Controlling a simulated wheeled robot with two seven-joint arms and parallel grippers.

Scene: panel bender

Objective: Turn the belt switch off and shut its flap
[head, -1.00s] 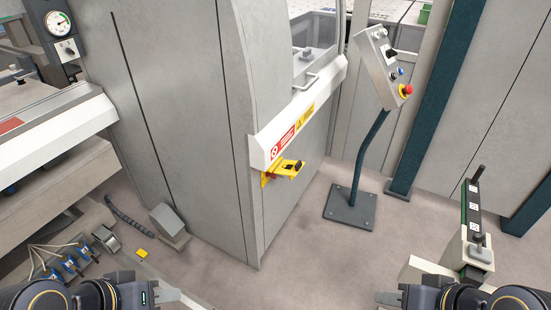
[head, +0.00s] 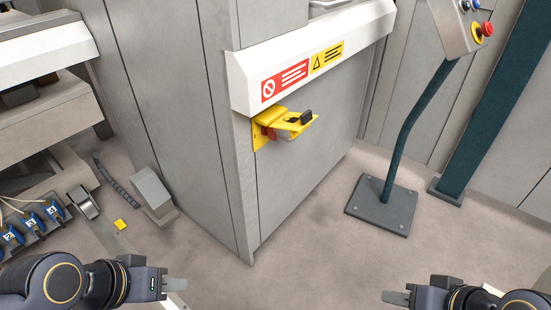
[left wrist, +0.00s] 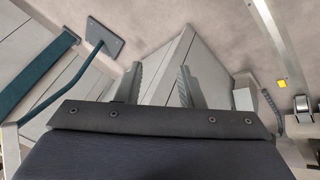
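A yellow switch unit (head: 268,131) is mounted on the side of the grey cabinet, below the white ledge with the warning labels. Its yellow flap (head: 296,122) sticks out from the panel. I cannot tell the switch's position. My left gripper (head: 174,284) is low at left, well apart from the unit; the left wrist view shows its two fingers (left wrist: 156,85) apart with nothing between. My right gripper (head: 394,298) is at the bottom right, apart from everything, its fingers mostly hidden.
A control post (head: 412,125) with a red button stands on a square base plate (head: 382,204) to the right. Numbered blue connectors (head: 32,220) and a grey box (head: 152,190) lie at left. The floor (head: 300,235) before the cabinet is clear.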

